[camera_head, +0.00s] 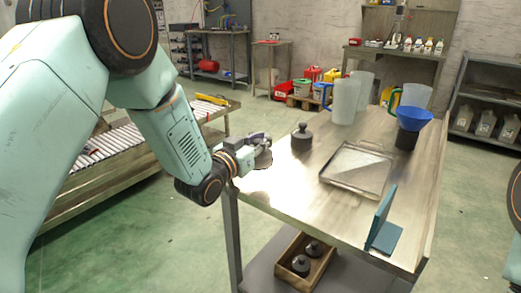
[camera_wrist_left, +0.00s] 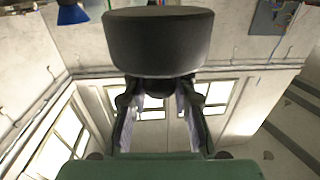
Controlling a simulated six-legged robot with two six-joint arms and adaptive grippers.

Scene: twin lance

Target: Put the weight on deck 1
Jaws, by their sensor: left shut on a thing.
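My left gripper (camera_head: 262,142) is shut on a dark round weight (camera_head: 264,159) beside the left edge of the steel table (camera_head: 270,205). The wrist view shows this weight (camera_wrist_left: 158,42) between the fingers of the left gripper (camera_wrist_left: 157,90), its broad cylinder beyond the tips. A second dark knobbed weight (camera_head: 302,139) stands upright on the tabletop, to the right of the gripper. The table has a lower shelf (camera_head: 262,272). No label shows which surface is deck 1. My right gripper is out of view.
The tabletop holds a metal tray (camera_head: 335,180), a teal angled stand (camera_head: 385,232), clear jugs (camera_head: 345,100) and a blue funnel (camera_head: 414,119). A wooden crate (camera_head: 284,264) with dark weights (camera_head: 313,249) is on the lower shelf. The tabletop's front left is clear. A roller conveyor (camera_head: 120,145) stands left.

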